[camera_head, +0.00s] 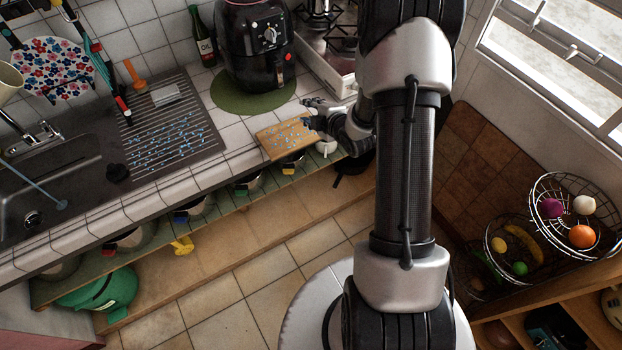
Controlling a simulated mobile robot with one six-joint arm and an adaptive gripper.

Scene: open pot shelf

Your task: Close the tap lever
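The chrome tap (38,137) stands at the back edge of the dark sink (72,165), at the far left. Its lever is too small to tell its position clearly. A thin pale-blue streak (36,187) crosses the sink basin; I cannot tell whether it is water or a stick. My gripper (309,112) is far to the right of the tap, near the wooden board on the counter. Its fingers look spread apart, with nothing seen between them.
A black air fryer (258,45) on a green mat and a dark bottle (203,38) stand behind the board (284,139). Utensils hang above the ribbed drainer (172,130). Pots sit on the shelf below the counter. Wire fruit baskets (575,210) stand at right.

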